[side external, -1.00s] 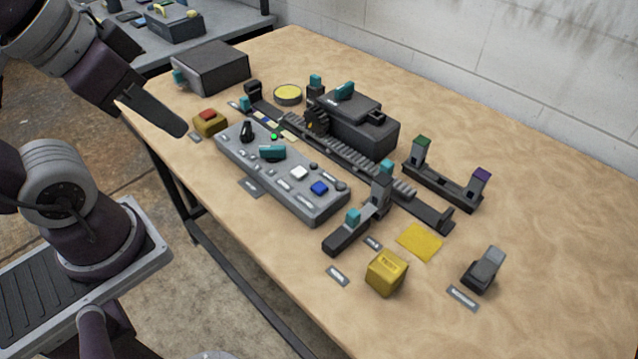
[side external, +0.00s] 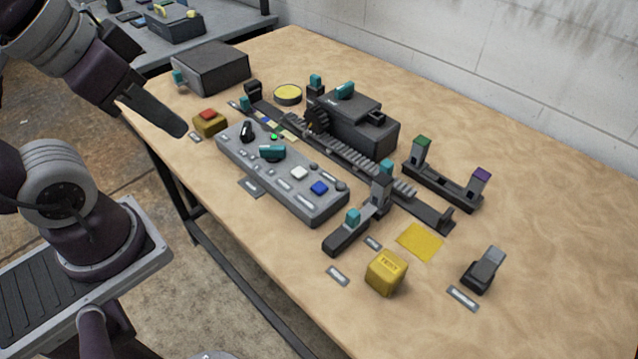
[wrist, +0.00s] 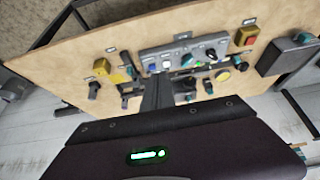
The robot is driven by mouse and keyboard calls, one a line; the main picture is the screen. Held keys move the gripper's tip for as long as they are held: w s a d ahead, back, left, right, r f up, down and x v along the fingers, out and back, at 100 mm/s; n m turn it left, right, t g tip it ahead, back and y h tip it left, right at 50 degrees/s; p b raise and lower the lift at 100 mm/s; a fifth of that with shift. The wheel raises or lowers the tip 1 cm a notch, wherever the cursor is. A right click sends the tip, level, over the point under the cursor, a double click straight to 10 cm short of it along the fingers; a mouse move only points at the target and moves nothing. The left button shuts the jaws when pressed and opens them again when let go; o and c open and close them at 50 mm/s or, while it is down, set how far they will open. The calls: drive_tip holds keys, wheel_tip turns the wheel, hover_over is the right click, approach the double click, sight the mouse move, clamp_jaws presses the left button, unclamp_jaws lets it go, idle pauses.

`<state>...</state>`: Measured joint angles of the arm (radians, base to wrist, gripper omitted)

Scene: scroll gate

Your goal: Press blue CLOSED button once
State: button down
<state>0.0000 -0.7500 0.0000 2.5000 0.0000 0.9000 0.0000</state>
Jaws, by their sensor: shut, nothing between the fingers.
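The blue button (side external: 319,188) is at the right end of the grey control panel (side external: 318,212) in the side view, beside a white button (side external: 299,172). It also shows in the wrist view as a small blue spot (wrist: 152,67). Labels on the panel are too small to read. My gripper (side external: 182,131) is shut and empty, tilted down, above the table's left edge. It is apart from the panel, up and left of it. In the wrist view its dark fingers (wrist: 158,88) reach toward the panel and hide part of the table.
A toothed rack with a dark housing (side external: 360,130) stands behind the panel. A red-topped yellow box (side external: 209,122) sits at the panel's left end. A yellow cube (side external: 386,273), a yellow pad (side external: 420,241) and a dark bracket (side external: 481,275) lie to the right. The table's front right is clear.

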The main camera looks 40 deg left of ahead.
drive_tip(key=w+a+f+n+t+y, duration=0.1)
drive_tip(key=w+a+t+y, duration=0.15)
drive_tip(key=w, duration=0.55)
drive_tip(key=w+a+t+y, duration=0.1)
drive_tip(key=w+a, duration=0.3)
drive_tip(key=w, duration=0.5)
drive_tip(key=m+g+h, duration=0.2)
drive_tip(key=g+h, duration=0.1)
drive_tip(key=h, duration=0.8)
hover_over(314, 186)
wheel_tip(314, 186, down, 11)
drive_tip(key=shift+y, duration=0.25)
drive_tip(key=shift+f, duration=4.35)
drive_tip(key=shift+f, duration=0.15)
drive_tip(key=shift+f, duration=0.3)
